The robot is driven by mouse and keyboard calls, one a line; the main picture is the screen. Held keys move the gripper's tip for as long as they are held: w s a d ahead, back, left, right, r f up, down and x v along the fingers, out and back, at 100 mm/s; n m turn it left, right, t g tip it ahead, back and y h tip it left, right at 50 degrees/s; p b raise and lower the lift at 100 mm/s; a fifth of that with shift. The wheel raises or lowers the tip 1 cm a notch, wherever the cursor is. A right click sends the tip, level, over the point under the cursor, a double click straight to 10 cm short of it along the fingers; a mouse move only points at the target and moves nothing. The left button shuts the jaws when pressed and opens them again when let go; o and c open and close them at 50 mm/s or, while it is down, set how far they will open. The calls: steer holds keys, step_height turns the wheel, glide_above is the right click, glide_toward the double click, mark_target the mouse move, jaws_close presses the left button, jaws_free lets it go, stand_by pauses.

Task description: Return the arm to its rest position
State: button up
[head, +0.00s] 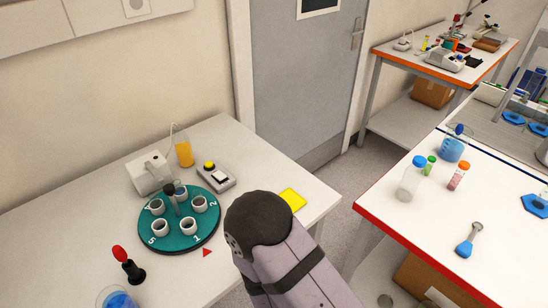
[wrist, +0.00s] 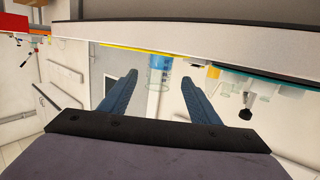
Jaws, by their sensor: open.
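My gripper (wrist: 159,76) shows in the wrist view with its two blue fingers spread apart and nothing between them in contact. Behind the fingers a clear glass vessel with blue in it (wrist: 160,66) is seen some way off. In the head view my arm (head: 290,265) rises from the bottom, in front of the table's right part. Its dark rounded joint is nearest the table, and my gripper is not visible there. The teal turntable (head: 178,246) with several white cups stands left of the arm, apart from it.
On the white table (head: 60,225) are a white device (head: 148,173), an orange juice beaker (head: 184,153), a yellow-button box (head: 216,177), a yellow pad (head: 292,199), a red-topped black stand (head: 130,266) and a blue-liquid beaker (head: 116,298). A red-edged bench (head: 400,225) stands right, across a floor gap.

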steer(key=w+d+r+m+h+p, duration=0.1)
steer(key=w+d+r+m+p, duration=0.3)
steer(key=r, duration=0.4)
steer(key=d+f+g, duration=0.1)
steer(key=d+f+m+g, duration=0.1)
steer(key=f, duration=0.1)
steer(key=w+d+f+g+h+b, duration=0.1)
steer(key=f+g, duration=0.1)
steer(key=shift+w+d+m, duration=0.1)
steer(key=shift+d+m, duration=0.1)
steer(key=shift+m, duration=0.2)
steer(key=s+d+n+g+b, duration=0.1)
steer(key=s+d+g, duration=0.3)
steer(key=s, duration=0.3)
steer(key=s+d+n+g+b, duration=0.1)
steer(key=s+d+g, duration=0.3)
steer(key=s, duration=0.3)
steer(key=s+d+n+g+h+b, duration=0.1)
steer(key=s+d+g, duration=0.3)
steer(key=s, duration=0.3)
steer(key=shift+s+d+f+n, duration=0.2)
steer(key=shift+s+n, duration=0.1)
steer(key=shift+s, duration=0.05)
